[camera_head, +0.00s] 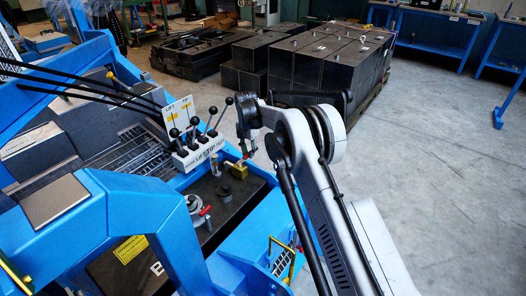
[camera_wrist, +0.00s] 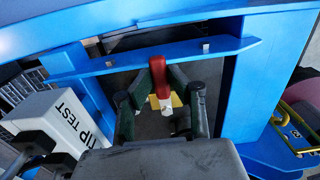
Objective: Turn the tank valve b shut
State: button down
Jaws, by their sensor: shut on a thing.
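My gripper (camera_wrist: 160,76) has its dark fingers closed on both sides of a red valve handle (camera_wrist: 158,64) with a pale end, in the middle of the wrist view. A yellow patch shows just behind it. In the head view my gripper (camera_head: 246,148) is beside the lever box, above a brass valve body (camera_head: 237,171) on the dark tank top (camera_head: 232,204). My fingers hide most of that handle there. A second valve with a red handle (camera_head: 205,210) sits nearer on the tank top. No readable label tells which valve is b.
A white lever box (camera_head: 197,150) with black-knobbed levers stands close left of my gripper. Blue frame beams (camera_head: 150,205) surround the tank, and a blue bar (camera_wrist: 150,60) crosses just beyond my fingers. Dark blocks (camera_head: 310,58) stand behind. Open floor (camera_head: 445,150) lies right.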

aim_at(248, 153)
dwell(0.4)
jog(key=c, duration=1.6)
grip_release()
jog(key=shift+c, duration=0.2)
notch_tip(248, 153, up, 12)
